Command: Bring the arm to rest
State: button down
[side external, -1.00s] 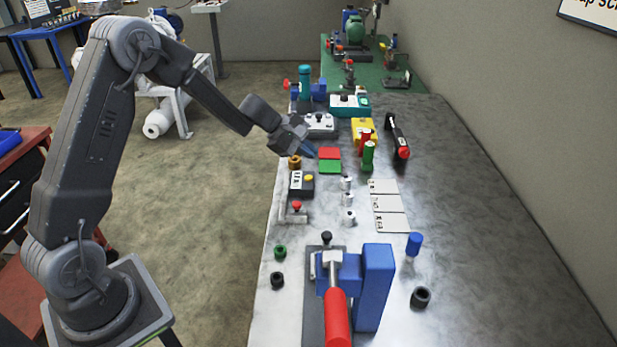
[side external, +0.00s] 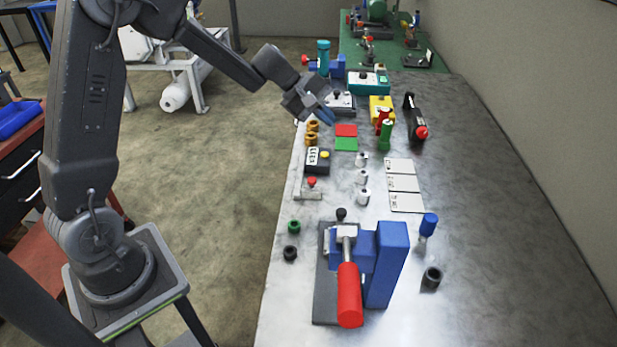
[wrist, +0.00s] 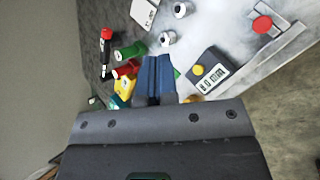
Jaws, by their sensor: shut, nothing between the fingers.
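My gripper (side external: 326,118) is above the left edge of the metal table (side external: 480,150), near the grey box with a black knob (side external: 341,102). In the wrist view its blue fingers (wrist: 155,80) lie together, with nothing between them. The red and green squares (side external: 346,137) lie on the table just below and to the right of it in the side view. The wrist view looks down at the table from above the fingers.
Several white cylinders (side external: 362,177) and white cards (side external: 402,184) lie mid-table. The table's right side is clear.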

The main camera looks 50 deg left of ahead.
jog(key=s+d+r+m+y, duration=0.1)
jog(key=s+d+r+m, duration=0.25)
jog(key=s, duration=0.35)
jog(key=s+d+r+m+g+y, duration=0.1)
jog(key=s+d+r+m, duration=0.2)
jog(key=s, duration=0.4)
jog(key=s+d+r+m+y, duration=0.1)
jog(key=s+d+r+m, duration=0.15)
jog(key=s+m, duration=0.35)
jog(key=s+a+m+y, duration=0.3)
jog(key=s, duration=0.6)
jog(key=shift+s+f, duration=0.15)
jog(key=shift+s, duration=0.25)
